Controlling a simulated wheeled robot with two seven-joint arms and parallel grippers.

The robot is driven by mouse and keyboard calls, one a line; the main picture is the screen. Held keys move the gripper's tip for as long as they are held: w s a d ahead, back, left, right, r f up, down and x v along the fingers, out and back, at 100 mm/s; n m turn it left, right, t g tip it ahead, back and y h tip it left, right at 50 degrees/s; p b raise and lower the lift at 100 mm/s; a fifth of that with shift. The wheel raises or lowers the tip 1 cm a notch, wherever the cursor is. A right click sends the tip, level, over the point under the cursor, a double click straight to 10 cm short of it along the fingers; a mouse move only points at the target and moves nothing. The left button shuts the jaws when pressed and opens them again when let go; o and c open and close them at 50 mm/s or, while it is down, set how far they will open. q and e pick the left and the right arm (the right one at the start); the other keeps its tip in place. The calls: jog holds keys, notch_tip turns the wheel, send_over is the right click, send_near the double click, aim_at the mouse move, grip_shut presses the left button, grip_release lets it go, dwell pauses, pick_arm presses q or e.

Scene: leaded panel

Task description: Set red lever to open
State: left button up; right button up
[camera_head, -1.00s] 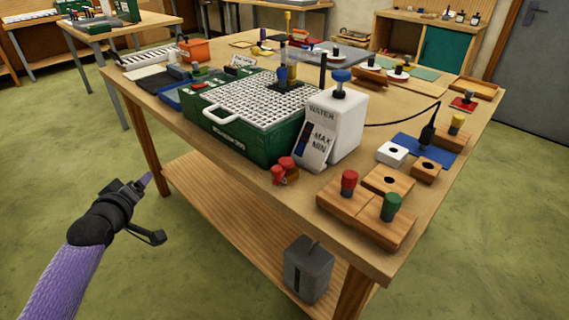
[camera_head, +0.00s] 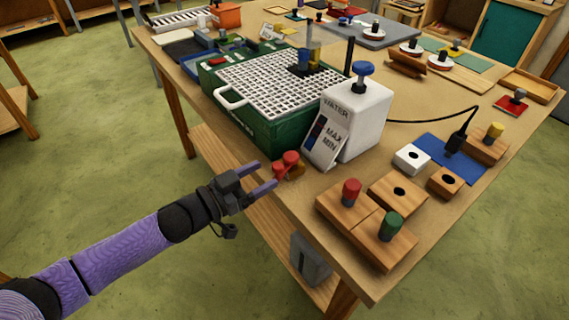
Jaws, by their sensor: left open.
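The red lever (camera_head: 288,163) is a small red handle on a brass-coloured fitting at the table's front edge, just left of the white water tank (camera_head: 357,118). My left gripper (camera_head: 262,180) has its two purple fingers apart and pointing at the lever from the left. The fingertips are very close to the red handle; I cannot tell whether they touch it. No label for the lever's position is readable. My right gripper is not in view.
A green machine with a white grid top (camera_head: 275,88) stands behind the lever. Wooden blocks with a red knob (camera_head: 351,190) and a green knob (camera_head: 390,225) sit to the right. A grey box (camera_head: 311,260) is on the lower shelf. Open floor lies left.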

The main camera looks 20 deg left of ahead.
aim_at(273, 169)
pick_arm(q)
jog(key=x, duration=0.4)
jog(key=shift+w+d+b, duration=0.2)
jog(key=shift+w+b, duration=0.1)
jog(key=shift+c, duration=0.3)
grip_shut()
